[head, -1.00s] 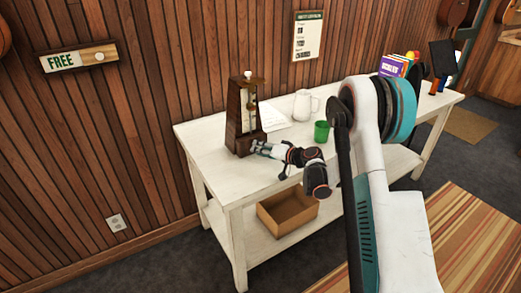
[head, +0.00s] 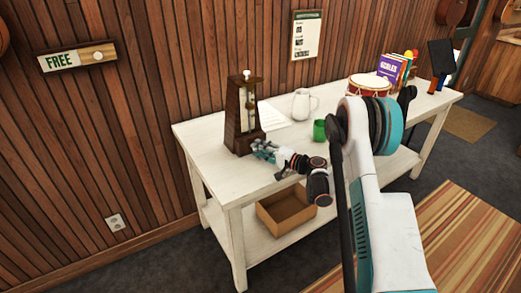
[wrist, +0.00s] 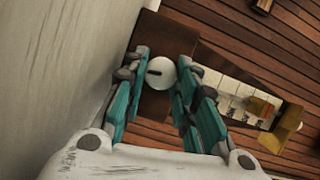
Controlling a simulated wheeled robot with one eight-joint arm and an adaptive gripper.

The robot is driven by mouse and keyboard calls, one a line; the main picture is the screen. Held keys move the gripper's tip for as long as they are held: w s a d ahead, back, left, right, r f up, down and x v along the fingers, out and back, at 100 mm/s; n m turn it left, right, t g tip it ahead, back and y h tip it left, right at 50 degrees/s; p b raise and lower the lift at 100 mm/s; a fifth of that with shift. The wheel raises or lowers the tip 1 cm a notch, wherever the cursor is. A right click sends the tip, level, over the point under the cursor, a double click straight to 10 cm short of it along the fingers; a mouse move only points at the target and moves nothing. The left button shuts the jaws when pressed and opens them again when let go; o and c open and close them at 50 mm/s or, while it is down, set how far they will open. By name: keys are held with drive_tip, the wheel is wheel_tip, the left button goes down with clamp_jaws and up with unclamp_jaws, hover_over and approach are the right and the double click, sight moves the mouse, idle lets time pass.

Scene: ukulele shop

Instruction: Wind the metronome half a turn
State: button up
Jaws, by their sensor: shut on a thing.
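The metronome (head: 236,128) is a dark wooden pyramid, upright at the left end of the white table. In the wrist view its pale scale and brass-coloured weight show at the right. A round white winding knob (wrist: 161,73) with a dark slot sits on its brown side. My gripper (wrist: 163,74) is shut on the knob, one teal finger pair on either side of it. In the head view my gripper (head: 259,148) reaches the metronome's lower right side, and the knob is hidden there.
The white table (head: 205,138) also holds a paper (head: 272,117), a white jug (head: 301,104), a green cup (head: 319,130), a red drum (head: 369,87) and books (head: 390,70). A cardboard box (head: 286,211) is on the lower shelf. A FREE sign (head: 76,57) hangs on the wall.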

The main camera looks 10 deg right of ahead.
idle(0.4)
drive_tip(key=o, duration=1)
drive_tip(key=shift+o, duration=0.2)
drive_tip(key=n, duration=0.1)
drive_tip(key=n+h, duration=0.1)
drive_tip(key=n, duration=0.1)
drive_tip(key=shift+r+g, duration=0.25)
drive_tip(key=shift+g, duration=0.15)
drive_tip(key=n+h, duration=0.2)
drive_tip(key=n, duration=0.2)
drive_tip(key=shift+s+a+r+h, duration=0.1)
drive_tip(key=shift+a+r+h, duration=0.05)
drive_tip(key=shift+a+h, duration=0.2)
drive_tip(key=n+h, duration=0.3)
drive_tip(key=n, duration=0.2)
drive_tip(key=shift+a, duration=0.2)
drive_tip(key=shift+s+d+r+n+h, duration=0.15)
drive_tip(key=shift+s+r+n+h, duration=0.05)
drive_tip(key=shift+s+n+h, duration=0.15)
drive_tip(key=p+v, duration=0.4)
drive_tip(key=v, duration=0.9)
drive_tip(key=shift+f, duration=0.2)
